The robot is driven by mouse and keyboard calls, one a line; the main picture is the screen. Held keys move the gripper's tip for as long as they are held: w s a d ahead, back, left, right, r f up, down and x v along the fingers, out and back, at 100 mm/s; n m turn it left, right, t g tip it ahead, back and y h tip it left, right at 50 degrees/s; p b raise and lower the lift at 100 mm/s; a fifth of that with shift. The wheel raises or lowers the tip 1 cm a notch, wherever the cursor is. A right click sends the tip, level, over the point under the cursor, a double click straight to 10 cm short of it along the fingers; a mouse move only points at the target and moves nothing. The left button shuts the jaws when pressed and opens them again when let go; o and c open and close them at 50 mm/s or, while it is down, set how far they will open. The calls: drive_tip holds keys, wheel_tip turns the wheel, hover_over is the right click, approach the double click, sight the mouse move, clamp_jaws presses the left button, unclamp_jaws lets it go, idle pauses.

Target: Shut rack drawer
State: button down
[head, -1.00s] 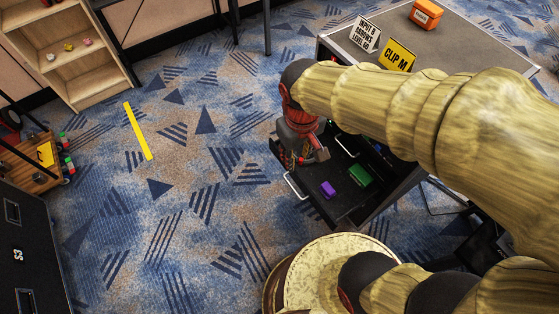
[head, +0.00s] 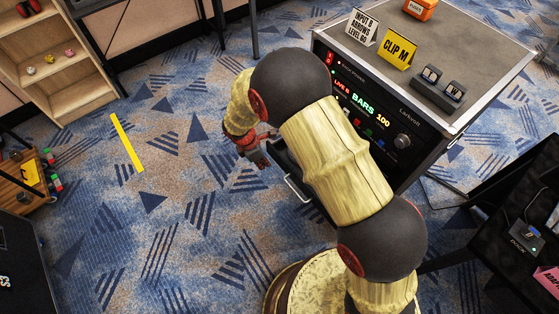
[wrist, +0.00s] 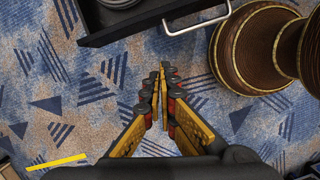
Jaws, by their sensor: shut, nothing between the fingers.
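The black rack (head: 440,118) stands at the right with a lit front panel. Its drawer is pulled out low on the front, mostly hidden behind my arm; a pale drawer handle (head: 297,190) shows beside the arm. In the wrist view the dark drawer (wrist: 145,22) crosses the top, with a pale handle (wrist: 197,24) on its front edge. My gripper (head: 264,158) is shut and empty, out in front of the drawer. In the wrist view its fingertips (wrist: 161,78) are together over carpet, apart from the drawer. The drawer's full extent is hidden.
An orange box (head: 420,9), a white sign (head: 361,27), a yellow sign (head: 398,48) and a small dark stand (head: 438,88) are on the rack top. A wooden shelf (head: 60,65) is at the left. The carpet (head: 180,190) left of the drawer is clear.

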drive_tip(key=w+n, duration=0.1)
drive_tip(key=w, duration=0.1)
drive_tip(key=n+b, duration=0.2)
drive_tip(key=b, duration=0.4)
approach(277, 159)
drive_tip(key=shift+t, duration=0.4)
drive_tip(key=shift+s+d+f, duration=0.25)
drive_tip(key=shift+s+f, duration=0.6)
drive_tip(key=shift+f, duration=0.15)
drive_tip(key=shift+s+d+f, duration=0.25)
drive_tip(key=shift+s+f, duration=0.6)
drive_tip(key=shift+f, duration=0.15)
drive_tip(key=shift+p, duration=0.3)
drive_tip(key=w+d+p, duration=0.2)
drive_tip(key=w+d, duration=0.2)
drive_tip(key=d, duration=0.2)
drive_tip(key=w+d+p, duration=0.3)
drive_tip(key=w+d, duration=0.1)
drive_tip(key=d, duration=0.2)
drive_tip(key=w+d+p, duration=0.3)
drive_tip(key=w+d, duration=0.1)
drive_tip(key=d, duration=0.2)
drive_tip(key=shift+w+d, duration=0.2)
drive_tip(key=shift+d, duration=0.15)
